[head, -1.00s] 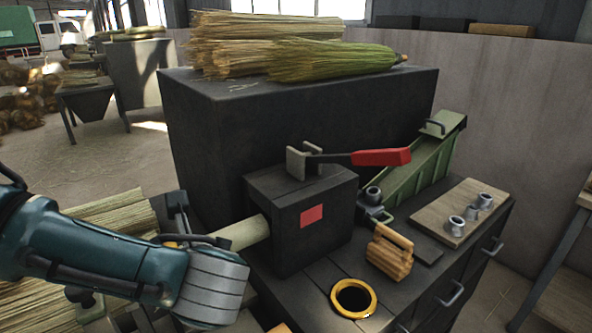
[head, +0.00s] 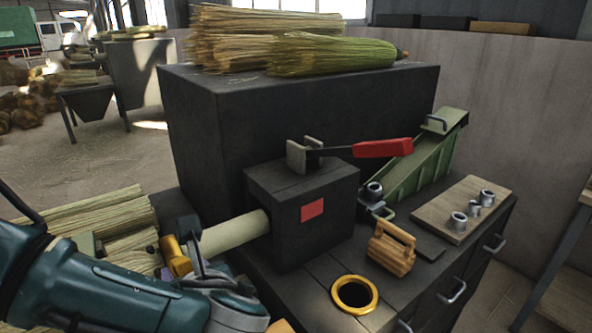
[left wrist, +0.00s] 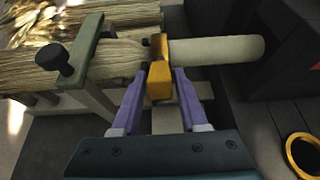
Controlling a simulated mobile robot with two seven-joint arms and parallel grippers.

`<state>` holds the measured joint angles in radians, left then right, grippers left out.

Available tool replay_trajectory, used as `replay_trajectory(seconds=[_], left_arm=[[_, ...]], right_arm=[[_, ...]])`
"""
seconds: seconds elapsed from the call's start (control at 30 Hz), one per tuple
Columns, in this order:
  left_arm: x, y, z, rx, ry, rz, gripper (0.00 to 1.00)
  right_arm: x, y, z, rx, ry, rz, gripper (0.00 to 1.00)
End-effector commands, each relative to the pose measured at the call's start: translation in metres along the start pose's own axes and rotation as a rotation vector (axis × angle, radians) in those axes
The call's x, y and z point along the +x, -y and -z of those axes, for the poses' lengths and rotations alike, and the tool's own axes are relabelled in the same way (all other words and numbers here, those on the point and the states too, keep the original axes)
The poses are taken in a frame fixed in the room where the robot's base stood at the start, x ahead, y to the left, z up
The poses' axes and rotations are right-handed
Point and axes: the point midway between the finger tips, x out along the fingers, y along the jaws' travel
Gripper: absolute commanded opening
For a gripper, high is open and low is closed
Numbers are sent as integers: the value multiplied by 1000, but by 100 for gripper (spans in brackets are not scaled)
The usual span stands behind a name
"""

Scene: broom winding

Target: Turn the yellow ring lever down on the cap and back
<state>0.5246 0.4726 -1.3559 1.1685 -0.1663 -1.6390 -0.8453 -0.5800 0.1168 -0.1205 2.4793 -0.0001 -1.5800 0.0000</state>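The yellow lever (left wrist: 159,82) stands out from the ring at the near end of a pale cylinder (left wrist: 218,51), where a straw bundle meets it. In the head view the yellow lever (head: 176,257) shows beside my left gripper (head: 205,272), partly covered by it. In the left wrist view the purple fingers of my left gripper (left wrist: 160,78) stand on either side of the lever, with a narrow gap seeming to remain. The pale cylinder (head: 232,233) runs into a dark box (head: 300,215) with a red square. My right gripper is out of view.
A red-handled lever (head: 383,148) sits on top of the dark box. A yellow-rimmed hole (head: 355,309), a wooden block (head: 391,250) and a board with metal sleeves (head: 490,190) are on the bench right of it. A dark clamp knob (left wrist: 49,57) stands left of my gripper.

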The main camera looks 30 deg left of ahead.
Motion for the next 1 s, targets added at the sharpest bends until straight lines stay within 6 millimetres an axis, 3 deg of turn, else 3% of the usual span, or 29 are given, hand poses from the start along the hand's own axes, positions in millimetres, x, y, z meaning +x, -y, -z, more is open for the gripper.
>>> replay_trajectory(seconds=[0.13, 0.47, 0.8, 1.0], left_arm=[[0, 0, -1, 0, 1, -1, 60], [-8, 1, -1, 0, -1, 1, 60], [-73, 1, -1, -1, -4, 3, 60], [-96, 0, 0, 0, 0, 0, 60]], right_arm=[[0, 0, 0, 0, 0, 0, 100], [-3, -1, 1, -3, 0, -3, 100], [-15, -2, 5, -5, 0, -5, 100], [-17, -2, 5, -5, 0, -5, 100]])
